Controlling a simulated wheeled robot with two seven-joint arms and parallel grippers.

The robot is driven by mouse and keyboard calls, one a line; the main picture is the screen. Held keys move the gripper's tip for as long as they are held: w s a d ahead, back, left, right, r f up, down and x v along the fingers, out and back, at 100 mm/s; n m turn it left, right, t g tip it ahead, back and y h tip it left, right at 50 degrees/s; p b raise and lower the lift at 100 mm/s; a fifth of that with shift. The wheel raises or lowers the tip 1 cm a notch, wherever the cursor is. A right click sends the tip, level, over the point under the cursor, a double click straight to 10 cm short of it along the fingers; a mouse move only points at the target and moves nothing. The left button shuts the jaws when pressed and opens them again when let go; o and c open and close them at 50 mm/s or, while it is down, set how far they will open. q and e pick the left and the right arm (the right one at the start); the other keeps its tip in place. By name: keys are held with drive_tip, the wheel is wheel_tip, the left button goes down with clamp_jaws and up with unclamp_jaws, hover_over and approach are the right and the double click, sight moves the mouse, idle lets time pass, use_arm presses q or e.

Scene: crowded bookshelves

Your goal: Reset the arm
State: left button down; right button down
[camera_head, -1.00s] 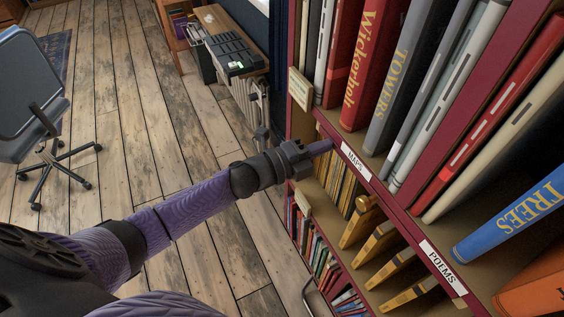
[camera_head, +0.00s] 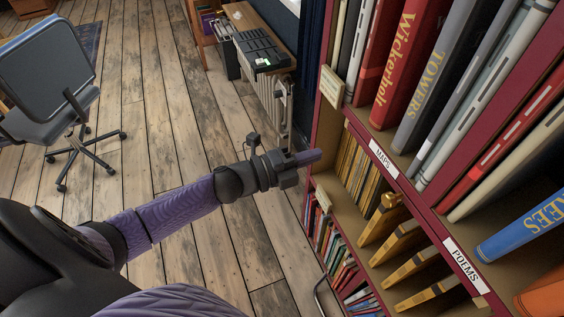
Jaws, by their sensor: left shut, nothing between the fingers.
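My left arm (camera_head: 170,215) is purple with black joints and reaches in from the lower left over the wooden floor. My left gripper (camera_head: 312,157) is at its end, shut and empty, its fingertips pointing right. In the picture it lies just in front of the left edge of the bookshelf (camera_head: 337,122), close to the shelf with yellow books; I cannot tell whether it touches. My right gripper is not in view.
Tall books, such as the red Wickerholt book (camera_head: 408,45), crowd the upper shelf. Yellow books (camera_head: 362,172) stand below the MAPS label (camera_head: 383,158). The floor (camera_head: 140,110) between is clear.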

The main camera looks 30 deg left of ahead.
use_arm(q)
drive_tip(key=v, duration=0.5)
drive_tip(key=s+a+f+n+g+y, duration=0.1)
drive_tip(key=s+a+f+n+y, duration=0.15)
drive_tip(key=f+n, duration=0.35)
drive_tip(key=s+a+f+n+g+y, duration=0.1)
drive_tip(key=s+a+f+n+y, duration=0.2)
drive_tip(key=f, duration=0.5)
drive_tip(key=s+a+f+n+g+y, duration=0.1)
drive_tip(key=s+f+n+y, duration=0.3)
drive_tip(key=f, duration=0.3)
drive_tip(key=s+d+f+n+g, duration=0.2)
drive_tip(key=s+f+n+g, duration=0.1)
drive_tip(key=s, duration=0.5)
drive_tip(key=s+d+f+n+g+y, duration=0.1)
drive_tip(key=s+d+f+n+g, duration=0.1)
drive_tip(key=s+f, duration=0.4)
drive_tip(key=s+d+f+n+g, duration=0.2)
drive_tip(key=s+f+n+g, duration=0.3)
drive_tip(key=s, duration=0.6)
drive_tip(key=shift+d+g+y, duration=0.35)
drive_tip(key=shift+g, duration=0.05)
drive_tip(key=shift+s, duration=0.1)
